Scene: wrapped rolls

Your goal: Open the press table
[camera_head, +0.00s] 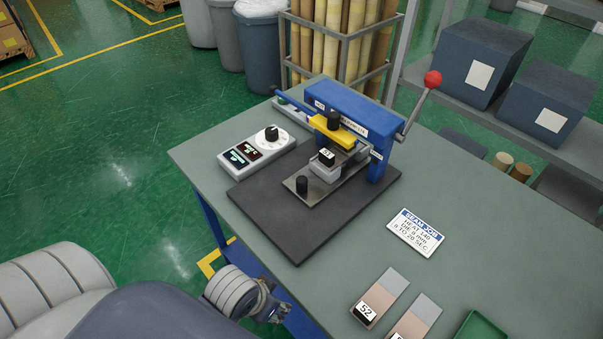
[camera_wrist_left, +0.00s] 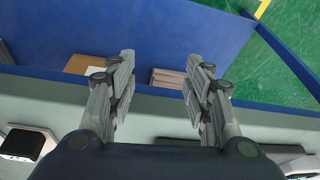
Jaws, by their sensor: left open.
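The heat press (camera_head: 345,115) stands on a dark base plate (camera_head: 285,228) on the workbench. It has a blue frame, a yellow head piece and a side lever (camera_head: 415,106) with a red ball, raised at the right. A flat metal press table (camera_head: 300,184) reaches out at its front, with an upright black knob (camera_head: 302,185) near its front end. A small block labelled 51 (camera_head: 327,157) sits on the table, under or just before the head. My left gripper (camera_head: 277,308) is low beside the bench's near edge, apart from the press. Its fingers (camera_wrist_left: 160,56) are open and empty. My right gripper is out of view.
A control box (camera_head: 256,148) with a dial stands left of the press. A job card (camera_head: 416,232), labelled sample strips (camera_head: 380,297) and a green tray (camera_head: 483,328) lie at the right. The bench edge and blue side panel (camera_wrist_left: 165,30) are close to my left gripper.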

